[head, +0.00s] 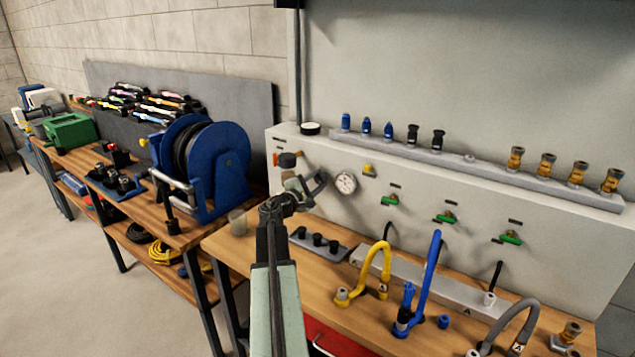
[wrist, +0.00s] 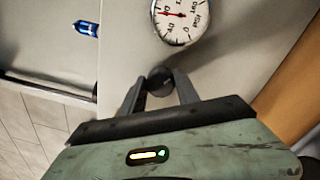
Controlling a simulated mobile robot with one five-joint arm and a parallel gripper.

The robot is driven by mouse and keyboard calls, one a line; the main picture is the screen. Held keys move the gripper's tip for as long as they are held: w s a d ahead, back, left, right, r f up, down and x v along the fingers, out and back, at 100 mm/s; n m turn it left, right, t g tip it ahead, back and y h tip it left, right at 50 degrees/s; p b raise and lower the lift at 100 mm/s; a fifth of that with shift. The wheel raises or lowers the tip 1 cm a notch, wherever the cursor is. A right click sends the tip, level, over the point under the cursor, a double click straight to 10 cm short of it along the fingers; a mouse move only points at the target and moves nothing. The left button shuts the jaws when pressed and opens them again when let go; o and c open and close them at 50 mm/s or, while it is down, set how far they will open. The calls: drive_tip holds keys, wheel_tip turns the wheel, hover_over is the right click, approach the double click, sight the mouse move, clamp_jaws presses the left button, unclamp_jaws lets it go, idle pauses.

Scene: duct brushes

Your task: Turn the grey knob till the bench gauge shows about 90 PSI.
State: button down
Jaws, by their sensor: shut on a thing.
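The grey knob (wrist: 160,79) shows dark and round on the pale panel in the wrist view. My gripper (wrist: 160,88) is shut on it, with one finger on either side. In the head view my gripper (head: 318,180) reaches the panel just left of the bench gauge and hides the knob. The bench gauge (head: 345,183) is a small round white dial there, too small to read. The gauge is nearer in the wrist view (wrist: 180,17), turned and cut by the top edge. Its red needle points left in the picture; I cannot read an exact pressure.
Several green valves (head: 446,217) line the panel (head: 560,270). Hoses and a black-knobbed strip (head: 318,242) stand on the bench below. A blue reel (head: 228,160) is left.

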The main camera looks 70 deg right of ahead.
drive_tip(key=m, duration=0.5)
drive_tip(key=shift+a+f, duration=0.1)
drive_tip(key=shift+f, duration=0.05)
drive_tip(key=shift+s, duration=0.1)
idle(0.3)
drive_tip(key=c, duration=0.9)
unclamp_jaws()
drive_tip(key=v, duration=0.7)
drive_tip(key=shift+w+a, duration=0.25)
drive_tip(key=shift+a, duration=0.1)
